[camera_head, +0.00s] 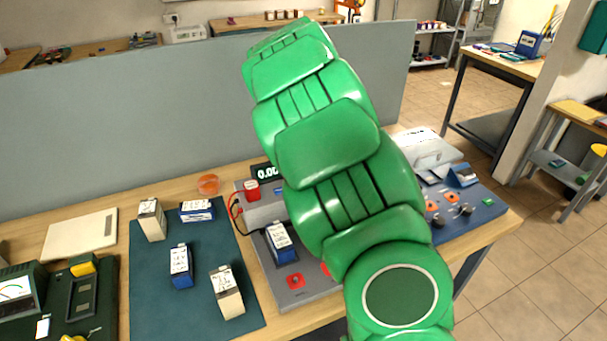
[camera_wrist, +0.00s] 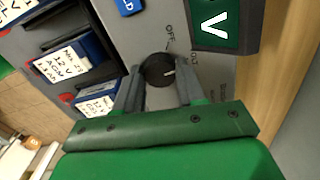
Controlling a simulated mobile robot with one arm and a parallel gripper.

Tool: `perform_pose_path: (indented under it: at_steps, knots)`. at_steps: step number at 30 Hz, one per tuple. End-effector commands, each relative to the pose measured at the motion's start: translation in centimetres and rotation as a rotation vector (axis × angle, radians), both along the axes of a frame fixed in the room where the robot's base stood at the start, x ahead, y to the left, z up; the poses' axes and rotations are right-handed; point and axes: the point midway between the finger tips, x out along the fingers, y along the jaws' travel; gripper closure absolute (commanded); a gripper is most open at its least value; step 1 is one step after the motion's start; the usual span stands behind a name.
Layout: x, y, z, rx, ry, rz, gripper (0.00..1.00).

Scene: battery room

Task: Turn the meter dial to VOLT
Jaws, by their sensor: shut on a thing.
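The meter dial is a round black knob (camera_wrist: 157,69) with a short white pointer line, on a grey panel in the wrist view. My gripper (camera_wrist: 159,88) is shut on the knob, one finger on each side. The pointer faces right in that picture. The label OFF lies above the knob, and a partly readable label ending in "OLT" lies to its upper right. I cannot tell whether the pointer lines up exactly with it. My arm hides the dial in the head view.
Several labelled batteries stand on a dark mat (camera_head: 150,310) left of the meter, and one blue battery (camera_head: 281,243) sits in the grey panel. A red lead (camera_head: 235,210) lies beside the meter. A grey partition (camera_head: 120,120) stands behind the bench.

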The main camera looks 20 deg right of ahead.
Motion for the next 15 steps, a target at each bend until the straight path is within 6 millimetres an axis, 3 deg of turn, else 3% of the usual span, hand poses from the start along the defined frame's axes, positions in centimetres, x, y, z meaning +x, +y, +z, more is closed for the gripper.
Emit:
perform_pose_path:
  at_steps: [15]
  knots:
    - [-0.02, 0.01, -0.05, 0.001, 0.001, -0.049, 0.91]
